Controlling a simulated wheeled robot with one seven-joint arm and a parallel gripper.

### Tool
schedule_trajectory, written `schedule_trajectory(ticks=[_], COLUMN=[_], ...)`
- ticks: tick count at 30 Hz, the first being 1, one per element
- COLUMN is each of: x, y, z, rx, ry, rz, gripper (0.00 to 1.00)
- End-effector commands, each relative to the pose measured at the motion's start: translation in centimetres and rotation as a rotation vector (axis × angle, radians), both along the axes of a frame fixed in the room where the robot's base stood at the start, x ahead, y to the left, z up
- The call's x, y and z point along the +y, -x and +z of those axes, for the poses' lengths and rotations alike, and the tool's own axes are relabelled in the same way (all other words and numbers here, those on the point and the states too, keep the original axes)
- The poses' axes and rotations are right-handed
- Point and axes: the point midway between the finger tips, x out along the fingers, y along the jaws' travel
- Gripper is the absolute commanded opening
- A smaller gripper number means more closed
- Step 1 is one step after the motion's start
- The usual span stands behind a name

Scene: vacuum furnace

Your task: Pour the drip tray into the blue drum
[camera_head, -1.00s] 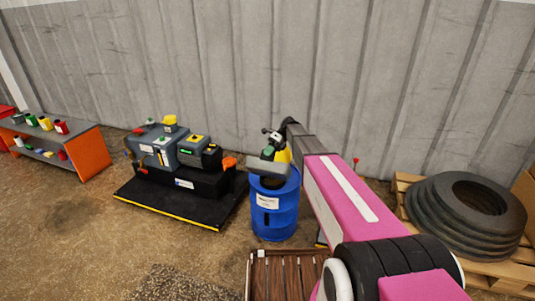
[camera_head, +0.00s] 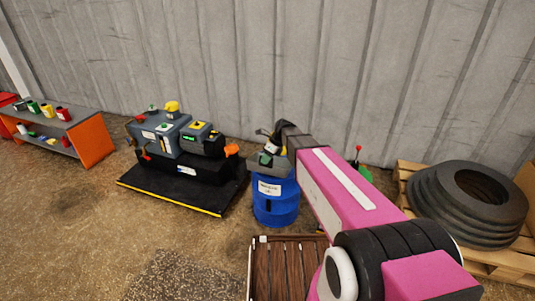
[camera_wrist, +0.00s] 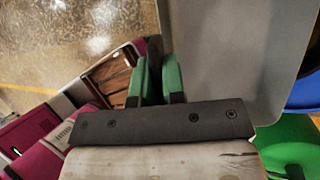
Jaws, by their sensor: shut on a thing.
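The blue drum (camera_head: 275,205) stands on the floor at the middle of the head view, with a white label on its side. A bit of blue at the right edge of the wrist view (camera_wrist: 304,88) looks like it. My gripper (camera_wrist: 156,80) has green fingers shut on the edge of the grey drip tray (camera_wrist: 238,60). In the head view the tray (camera_head: 281,164) is at the drum's top, tilted and partly hidden by my arm. Its contents cannot be made out, and the drum's mouth is mostly hidden.
A grey machine (camera_head: 175,140) on a black platform with a yellow edge stands left of the drum. A slatted brown wooden surface (camera_head: 285,265) is in front of it. Stacked tyres (camera_head: 470,205) lie on a pallet at right. An orange-ended shelf (camera_head: 92,140) is far left.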

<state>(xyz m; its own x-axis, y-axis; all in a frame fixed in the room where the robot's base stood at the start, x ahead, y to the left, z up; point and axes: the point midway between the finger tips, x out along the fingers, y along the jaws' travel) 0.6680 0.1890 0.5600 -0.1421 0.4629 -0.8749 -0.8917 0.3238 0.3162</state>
Motion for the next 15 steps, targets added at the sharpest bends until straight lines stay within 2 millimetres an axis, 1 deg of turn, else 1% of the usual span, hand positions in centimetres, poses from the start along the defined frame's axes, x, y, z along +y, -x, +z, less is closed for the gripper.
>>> schedule_trajectory(ticks=[1, 3, 15], x=[0.1, 0.2, 0.6], y=[0.7, 0.9, 1.9], z=[-0.4, -1.0, -4.3], rx=[-0.028, -0.073, -0.279], ry=[0.011, 0.026, 0.101], rz=[0.001, 0.001, 0.000], gripper=[0.00, 0.00, 0.00])
